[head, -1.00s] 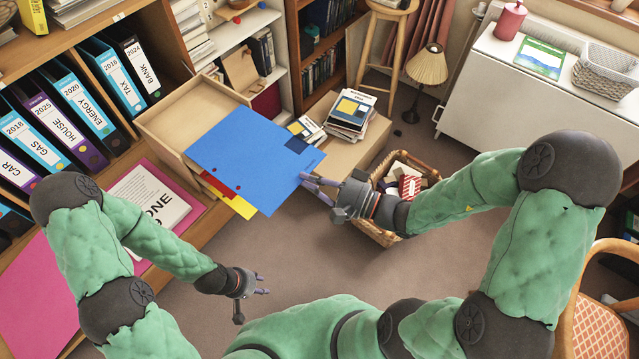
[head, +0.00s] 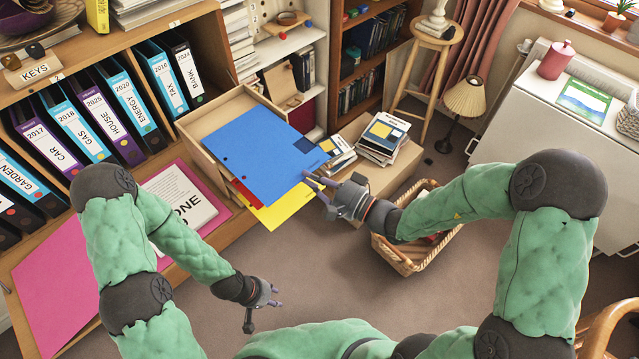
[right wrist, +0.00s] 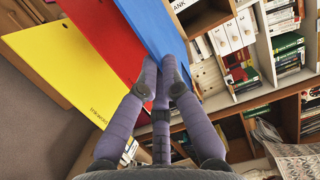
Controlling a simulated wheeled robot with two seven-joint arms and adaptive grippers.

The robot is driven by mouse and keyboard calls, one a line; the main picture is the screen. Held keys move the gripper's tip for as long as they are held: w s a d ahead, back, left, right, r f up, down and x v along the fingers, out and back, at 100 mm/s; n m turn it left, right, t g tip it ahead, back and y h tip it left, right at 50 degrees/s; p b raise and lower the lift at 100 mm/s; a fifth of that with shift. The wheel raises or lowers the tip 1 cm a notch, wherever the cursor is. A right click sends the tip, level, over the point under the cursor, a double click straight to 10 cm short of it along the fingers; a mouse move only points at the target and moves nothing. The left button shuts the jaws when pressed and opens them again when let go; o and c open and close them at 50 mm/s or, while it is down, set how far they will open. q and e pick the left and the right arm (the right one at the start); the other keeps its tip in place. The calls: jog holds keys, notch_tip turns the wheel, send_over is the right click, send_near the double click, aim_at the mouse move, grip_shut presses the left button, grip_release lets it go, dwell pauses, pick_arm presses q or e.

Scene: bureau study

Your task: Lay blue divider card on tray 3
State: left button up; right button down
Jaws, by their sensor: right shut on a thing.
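The blue divider card (head: 255,150), with a dark blue square near its right end, is held nearly flat by its right edge. My right gripper (head: 318,187) is shut on that edge. In the right wrist view the blue card (right wrist: 155,25) reaches the fingertips (right wrist: 165,75). It overlaps the open wooden tray (head: 192,122) in front of the shelves; I see no number on this tray and cannot tell whether card and tray touch. A red card (head: 244,192) and a yellow card (head: 290,208) show below the blue one. My left gripper (head: 262,307) is open and empty above the floor.
Several labelled binders (head: 105,115) stand on the left shelf. A pink sheet (head: 75,280) and a white booklet (head: 182,195) lie below. Books (head: 383,138) sit on a box behind my right gripper. A wicker basket (head: 405,262) stands under my right arm. Middle floor is clear.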

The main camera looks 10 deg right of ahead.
aim_at(285, 156)
jog(key=shift+w+d+x, duration=0.2)
jog(key=shift+w+x, duration=0.05)
jog(key=shift+x, duration=1.25)
jog(key=shift+w+d+x, duration=0.2)
jog(key=shift+w+x, duration=0.05)
jog(key=shift+x, duration=1.3)
jog(key=shift+w+d+x, duration=0.2)
jog(key=shift+d+x, duration=0.05)
jog(key=shift+x, duration=1.25)
jog(key=shift+w+a+f, duration=0.1)
jog(key=shift+w+f, duration=0.05)
jog(key=shift+f, duration=0.05)
jog(key=shift+f+b, duration=0.4)
jog(key=shift+b, duration=0.1)
jog(key=c, duration=1.5)
grip_release()
jog(key=o, duration=0.5)
